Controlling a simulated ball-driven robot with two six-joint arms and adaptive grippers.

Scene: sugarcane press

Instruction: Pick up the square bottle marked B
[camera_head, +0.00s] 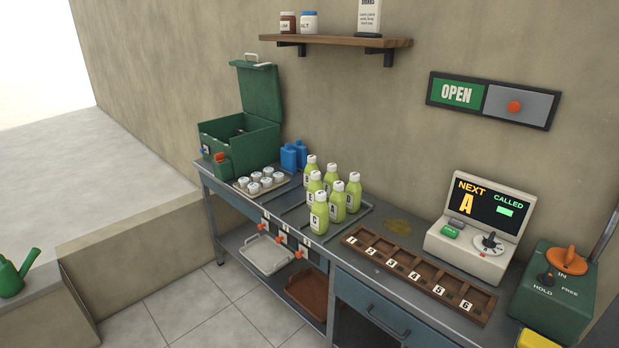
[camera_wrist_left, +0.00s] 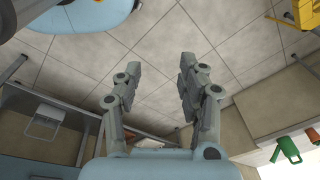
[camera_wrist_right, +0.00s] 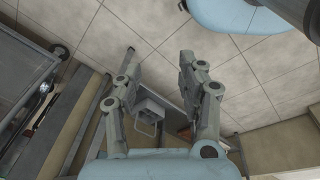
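Several square yellow-green bottles with white caps stand close together on a tray on the counter in the head view. The front one (camera_head: 319,215) seems marked C; the others, such as the right one (camera_head: 353,194) and the back one (camera_head: 310,170), carry letters too small to read surely. I cannot tell which is B. My left gripper (camera_wrist_left: 156,78) shows in its wrist view with fingers apart, empty, above the tiled floor. My right gripper (camera_wrist_right: 160,65) is likewise open and empty. Neither gripper shows in the head view or is near the bottles.
Left of the bottles are a tray of white-topped cups (camera_head: 262,182), blue containers (camera_head: 293,156) and an open green box (camera_head: 240,137). To the right are a numbered wooden rack (camera_head: 420,273), a display console (camera_head: 480,228) and a green switch box (camera_head: 553,290). A shelf (camera_head: 336,41) hangs above.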

